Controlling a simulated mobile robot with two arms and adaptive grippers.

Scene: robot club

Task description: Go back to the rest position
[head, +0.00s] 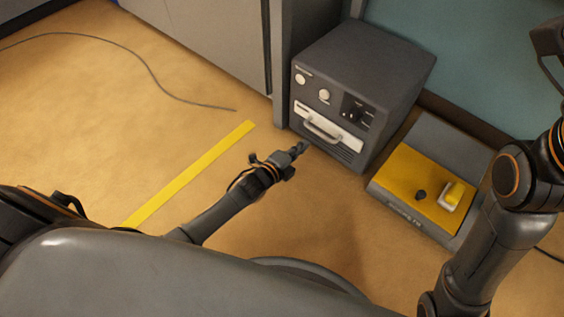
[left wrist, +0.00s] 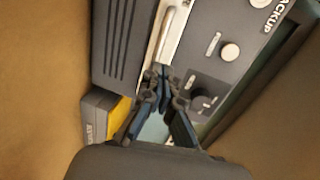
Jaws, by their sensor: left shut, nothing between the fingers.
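My left gripper (head: 298,149) is shut and empty, in front of the dark grey cabinet unit (head: 385,60), close to its silver handle (head: 322,130). In the left wrist view my left gripper (left wrist: 163,72) shows with its fingertips together by the lower end of the handle (left wrist: 168,35); I cannot tell if they touch it. My right arm (head: 500,220) stands at the right edge of the head view, and its gripper is not clearly visible.
A low box with a yellow top (head: 400,188) and a yellow-and-white lever sits right of the cabinet unit. A yellow floor stripe (head: 190,172) and a dark cable (head: 150,72) lie on the tan floor to the left. The floor there is otherwise clear.

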